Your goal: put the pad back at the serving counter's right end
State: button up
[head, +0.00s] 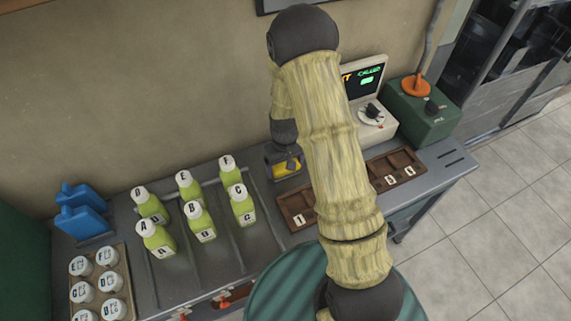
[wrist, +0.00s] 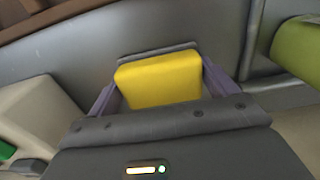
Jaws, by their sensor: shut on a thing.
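The yellow pad (wrist: 160,82) is between the fingers of my gripper (wrist: 160,88) in the wrist view, and the gripper is shut on it. In the head view the yellow pad (head: 275,158) shows beside my gripper (head: 284,163), over the middle back of the grey serving counter (head: 235,262). My arm covers part of the counter's middle. The counter's right end (head: 449,163) has dark slots and shows no pad. I cannot tell whether the pad touches the counter.
Several green bottles (head: 158,240) stand left of my gripper. Brown trays (head: 297,222) lie near the front. A beige machine with a screen (head: 372,130) and a green box (head: 420,112) stand back right. Blue items (head: 82,222) and a tray of white cups (head: 124,262) are far left.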

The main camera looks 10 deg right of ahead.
aim_at(284, 164)
jog(key=o, duration=0.8)
jog(key=shift+a+f, duration=0.15)
jog(key=shift+a, duration=0.05)
notch_tip(284, 164, up, 12)
jog(key=shift+d+r, duration=0.1)
jog(key=shift+r, duration=0.1)
